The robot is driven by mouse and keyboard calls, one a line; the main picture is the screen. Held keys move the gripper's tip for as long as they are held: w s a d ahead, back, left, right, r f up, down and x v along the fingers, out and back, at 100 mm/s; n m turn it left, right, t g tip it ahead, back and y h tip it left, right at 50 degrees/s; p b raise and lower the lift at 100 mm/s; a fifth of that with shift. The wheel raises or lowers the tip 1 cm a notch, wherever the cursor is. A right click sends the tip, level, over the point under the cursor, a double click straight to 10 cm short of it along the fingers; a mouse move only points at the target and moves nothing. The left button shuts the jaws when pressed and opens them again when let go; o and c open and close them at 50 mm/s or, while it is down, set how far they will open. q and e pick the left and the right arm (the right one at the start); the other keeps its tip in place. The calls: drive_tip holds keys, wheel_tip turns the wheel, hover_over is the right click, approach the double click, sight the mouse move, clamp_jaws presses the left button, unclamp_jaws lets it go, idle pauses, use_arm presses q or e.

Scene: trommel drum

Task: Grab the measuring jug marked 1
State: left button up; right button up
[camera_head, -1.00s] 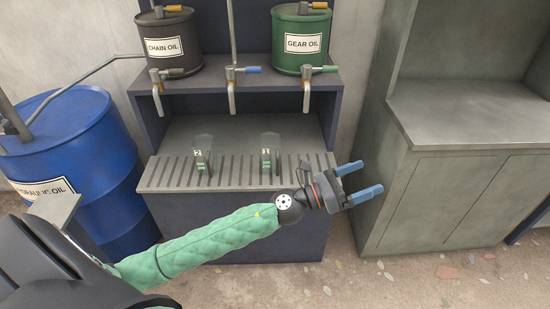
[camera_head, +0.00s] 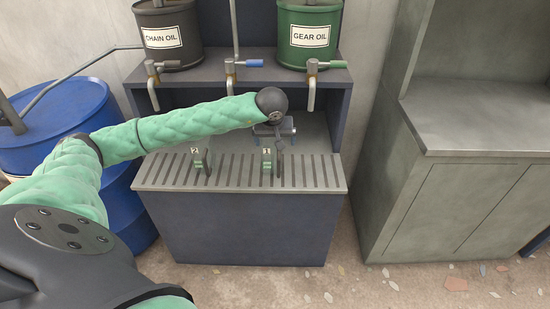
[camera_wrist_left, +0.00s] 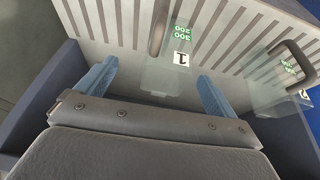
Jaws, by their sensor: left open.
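The clear measuring jug marked 1 (camera_head: 267,161) stands upright on the slatted shelf, the right one of two jugs in the head view. In the left wrist view the jug marked 1 (camera_wrist_left: 172,72) shows its black-on-white label and green numbers. My left gripper (camera_head: 274,132) is open, just behind and above this jug in the head view. In the left wrist view the blue fingers of my left gripper (camera_wrist_left: 157,75) stand on either side of the jug, with it apart from both. Whether the fingers reach its height is unclear. My right gripper is out of view.
A second jug, marked 2 (camera_head: 199,160), stands to the left on the slatted shelf (camera_head: 318,172). Above hang taps under the chain oil drum (camera_head: 168,35) and gear oil drum (camera_head: 309,36). A blue drum (camera_head: 60,130) stands left, a grey cabinet (camera_head: 450,190) right.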

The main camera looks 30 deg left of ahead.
sight(272, 144)
use_arm(q)
drive_tip(key=shift+y, duration=0.3)
drive_tip(key=w+a+f, duration=0.1)
drive_tip(key=f, duration=0.1)
drive_tip(key=w+a+f+p, duration=0.2)
drive_tip(key=f, duration=0.1)
drive_tip(key=shift+w+a+f, duration=0.2)
drive_tip(key=shift+a+f, duration=0.05)
drive_tip(key=shift+f, duration=0.1)
drive_tip(key=shift+w+a+f, duration=0.1)
drive_tip(key=shift+w+f, duration=0.05)
drive_tip(key=shift+f, duration=0.25)
drive_tip(key=c, duration=1.4)
drive_tip(key=shift+c, duration=0.2)
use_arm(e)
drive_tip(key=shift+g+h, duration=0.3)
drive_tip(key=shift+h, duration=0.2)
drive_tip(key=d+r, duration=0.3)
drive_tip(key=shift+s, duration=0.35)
use_arm(q)
drive_tip(key=shift+r, duration=0.15)
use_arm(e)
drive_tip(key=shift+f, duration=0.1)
